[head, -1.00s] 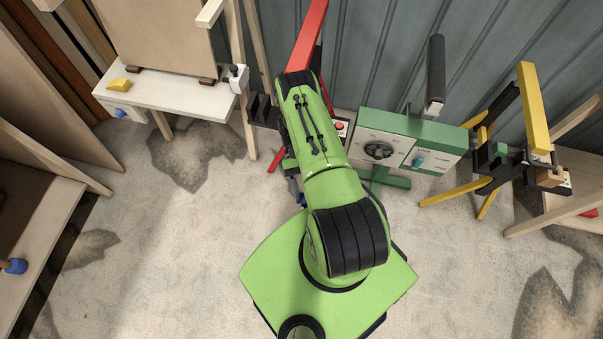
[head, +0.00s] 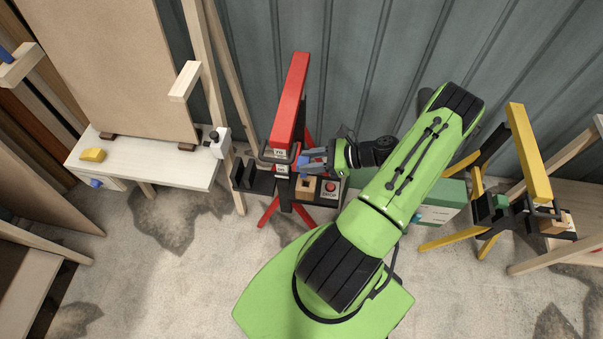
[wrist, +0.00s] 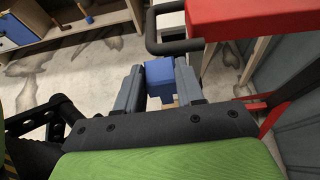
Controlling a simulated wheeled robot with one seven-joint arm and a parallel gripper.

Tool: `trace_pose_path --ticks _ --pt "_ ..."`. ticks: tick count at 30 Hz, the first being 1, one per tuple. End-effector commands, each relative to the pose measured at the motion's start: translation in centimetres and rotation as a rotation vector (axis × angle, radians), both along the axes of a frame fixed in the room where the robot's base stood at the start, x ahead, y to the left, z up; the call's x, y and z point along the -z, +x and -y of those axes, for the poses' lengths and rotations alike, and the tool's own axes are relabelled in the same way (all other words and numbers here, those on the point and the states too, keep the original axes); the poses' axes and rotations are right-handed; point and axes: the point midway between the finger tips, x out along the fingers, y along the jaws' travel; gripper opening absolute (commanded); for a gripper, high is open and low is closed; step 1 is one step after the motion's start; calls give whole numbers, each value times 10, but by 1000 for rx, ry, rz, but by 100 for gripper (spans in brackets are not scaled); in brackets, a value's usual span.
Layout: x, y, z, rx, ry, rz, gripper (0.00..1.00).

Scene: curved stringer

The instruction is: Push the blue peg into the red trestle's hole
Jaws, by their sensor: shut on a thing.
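My gripper (head: 314,160) is shut on the blue peg, beside the lower end of the red trestle (head: 290,100). In the wrist view the blue peg (wrist: 160,75) sits between the two grey fingers (wrist: 160,88). In the head view only a small blue patch of the peg (head: 319,160) shows between the fingers. A wooden block (head: 306,190) with a dark opening sits on the trestle's black shelf, just below the gripper in the picture. I cannot tell whether the peg touches it. The red beam (wrist: 250,18) fills the top right of the wrist view.
A red-button box (head: 330,190) sits right of the wooden block, and black slotted holders (head: 243,175) stand at its left. A dark bar (wrist: 165,30) runs close ahead of the fingers. A green panel (head: 440,205) and a yellow trestle (head: 530,150) stand right.

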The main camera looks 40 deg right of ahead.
Motion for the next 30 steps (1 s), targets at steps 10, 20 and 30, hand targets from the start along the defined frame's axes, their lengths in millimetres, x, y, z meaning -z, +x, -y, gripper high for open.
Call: trace_pose_path --ticks 10,20,30 --pt "-3 -1 5 35 0 -1 0" --pt "1 -6 8 54 9 12 0" --pt "42 -6 8 53 9 12 0"
